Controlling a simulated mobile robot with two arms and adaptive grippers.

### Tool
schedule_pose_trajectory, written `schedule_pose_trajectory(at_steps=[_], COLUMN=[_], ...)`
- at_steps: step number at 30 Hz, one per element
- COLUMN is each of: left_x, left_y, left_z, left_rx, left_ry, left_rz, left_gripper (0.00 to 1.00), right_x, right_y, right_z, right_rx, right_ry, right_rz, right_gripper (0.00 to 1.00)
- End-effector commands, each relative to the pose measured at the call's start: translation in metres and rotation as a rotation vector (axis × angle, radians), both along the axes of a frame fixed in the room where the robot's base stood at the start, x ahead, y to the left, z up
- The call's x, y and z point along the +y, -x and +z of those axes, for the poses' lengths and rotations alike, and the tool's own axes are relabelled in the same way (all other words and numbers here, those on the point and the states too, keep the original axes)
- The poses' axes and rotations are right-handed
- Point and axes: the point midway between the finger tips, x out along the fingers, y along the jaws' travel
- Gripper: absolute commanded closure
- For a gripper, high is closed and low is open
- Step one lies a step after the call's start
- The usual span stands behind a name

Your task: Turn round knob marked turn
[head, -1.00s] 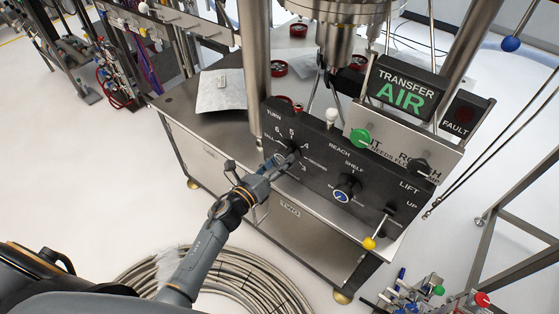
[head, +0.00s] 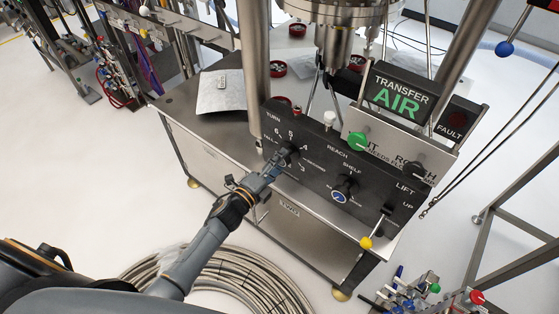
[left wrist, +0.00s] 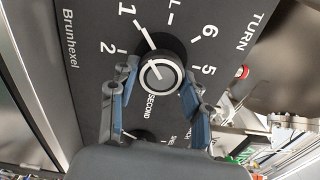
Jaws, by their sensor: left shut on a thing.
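The round knob marked TURN (head: 291,149) is on the black sloped panel at its left end, with numbers around it. In the left wrist view the knob (left wrist: 160,73) has a light ring and a white line on its face, slanting up-left towards the 1. My left gripper (head: 280,160) is at this knob. In the left wrist view its two blue-padded fingers (left wrist: 159,82) are on either side of the knob, shut on it. The fingers and wrist hide part of the dial in the head view. My right gripper is not in view.
The black panel (head: 318,165) also bears a REACH/SHELF knob (head: 346,186) and a yellow-tipped LIFT lever (head: 366,242). A green button (head: 357,141) and a sign reading TRANSFER AIR (head: 399,91) stand above. A coiled hose (head: 245,275) lies on the floor below my left arm.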

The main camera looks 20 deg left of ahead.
Motion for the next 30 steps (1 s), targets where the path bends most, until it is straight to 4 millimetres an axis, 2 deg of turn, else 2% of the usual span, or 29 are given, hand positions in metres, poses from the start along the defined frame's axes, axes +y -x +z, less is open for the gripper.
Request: schedule_pose_trajectory(at_steps=[30], left_x=[0.002], left_y=[0.000], left_z=[0.002], left_rx=[0.332], left_ry=[0.907], left_rz=[0.002], left_gripper=[0.84], right_x=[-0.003], right_y=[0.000], right_z=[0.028], right_rx=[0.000], right_ry=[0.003], right_rz=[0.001], right_gripper=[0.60])
